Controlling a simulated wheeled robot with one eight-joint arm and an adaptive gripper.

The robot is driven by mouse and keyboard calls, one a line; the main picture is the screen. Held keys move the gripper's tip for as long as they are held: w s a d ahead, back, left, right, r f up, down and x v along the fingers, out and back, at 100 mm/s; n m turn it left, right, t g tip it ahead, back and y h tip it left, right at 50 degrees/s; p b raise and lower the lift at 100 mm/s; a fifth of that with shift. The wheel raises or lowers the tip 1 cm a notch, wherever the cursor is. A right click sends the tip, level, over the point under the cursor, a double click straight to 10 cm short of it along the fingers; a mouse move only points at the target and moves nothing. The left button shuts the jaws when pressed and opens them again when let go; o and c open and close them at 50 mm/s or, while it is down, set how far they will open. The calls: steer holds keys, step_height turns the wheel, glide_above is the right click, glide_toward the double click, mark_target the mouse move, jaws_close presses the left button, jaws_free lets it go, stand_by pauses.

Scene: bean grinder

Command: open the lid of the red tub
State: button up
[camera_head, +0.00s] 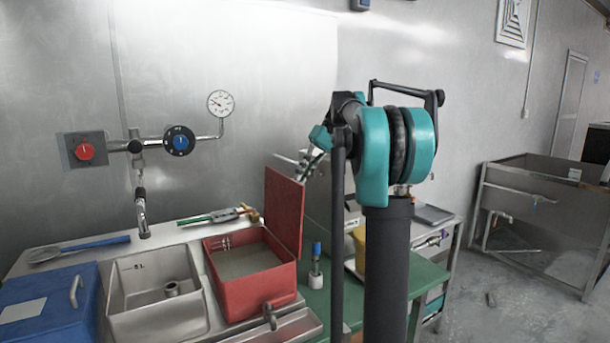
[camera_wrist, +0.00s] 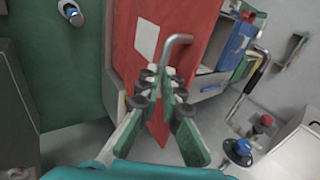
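The red tub (camera_head: 249,302) stands on the counter, and its inside shows. Its red lid (camera_head: 284,212) stands upright along the tub's right side, swung open. In the wrist view the lid (camera_wrist: 140,30) shows a white label and a bent metal handle (camera_wrist: 178,38). My gripper (camera_head: 306,165) is just right of the lid's upper edge, partly hidden by my arm in the head view. In the wrist view my gripper's fingertips (camera_wrist: 162,74) are close together at the lower end of the handle. Whether they hold the handle or touch the lid cannot be told.
A steel sink (camera_head: 205,297) and a blue box (camera_head: 45,312) with a handle stand left of the tub. A wall tap (camera_head: 140,212) hangs above the sink. A small blue-topped bottle (camera_head: 316,265) stands right of the tub. A steel trough (camera_head: 525,205) stands far right on open floor.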

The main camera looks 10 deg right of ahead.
steer(key=shift+o, duration=1.2)
step_height(320, 180, down, 2)
steer(key=shift+a+f, duration=0.1)
steer(key=o, duration=0.3)
steer(key=shift+s, duration=0.1)
steer(key=shift+r, duration=0.2)
steer(key=v, duration=1.2)
steer(key=shift+a, duration=0.1)
